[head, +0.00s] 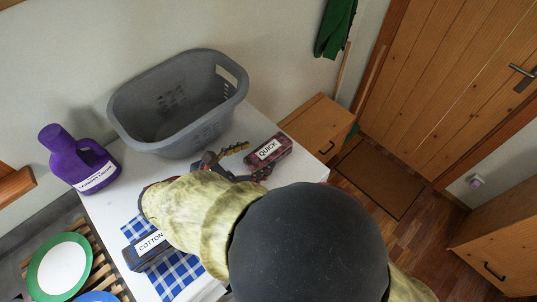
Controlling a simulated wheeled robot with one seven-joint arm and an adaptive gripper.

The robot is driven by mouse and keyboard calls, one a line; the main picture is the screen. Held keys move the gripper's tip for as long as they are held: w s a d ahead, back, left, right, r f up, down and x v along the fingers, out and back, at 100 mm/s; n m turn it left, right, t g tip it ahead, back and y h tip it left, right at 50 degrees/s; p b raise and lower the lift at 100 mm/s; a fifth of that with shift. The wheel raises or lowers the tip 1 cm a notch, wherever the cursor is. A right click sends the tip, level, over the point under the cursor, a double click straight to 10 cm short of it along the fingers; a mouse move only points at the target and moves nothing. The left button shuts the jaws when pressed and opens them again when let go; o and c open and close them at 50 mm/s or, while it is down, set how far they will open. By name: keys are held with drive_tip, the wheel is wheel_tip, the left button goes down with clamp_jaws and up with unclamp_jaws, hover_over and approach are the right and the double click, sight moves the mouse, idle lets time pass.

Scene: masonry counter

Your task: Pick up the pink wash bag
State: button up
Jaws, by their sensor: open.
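A dark pink, mottled wash bag (282,144) with a white label reading QUICK lies on the white counter (300,170), to the right of the grey basket. My gripper (257,160) is open. Its two fingers point right towards the bag, one near its upper left side and one near its lower left end. I cannot tell whether either finger touches it. No object shows between the fingers apart from the bag's near end. My arm hides the middle of the counter.
A grey laundry basket (125,119) stands behind my gripper. A purple detergent jug (83,160) stands at the left. A dark pouch labelled COTTON (133,258) lies on a blue checked cloth (180,278). Plates (60,265) sit in a rack at lower left. A wooden cabinet (320,125) stands beyond the counter.

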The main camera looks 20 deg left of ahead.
drive_tip(key=shift+x, duration=1)
drive_tip(key=shift+c, duration=0.5)
drive_tip(key=c, duration=1.1)
drive_tip(key=shift+c, duration=0.6)
drive_tip(key=shift+r, duration=0.15)
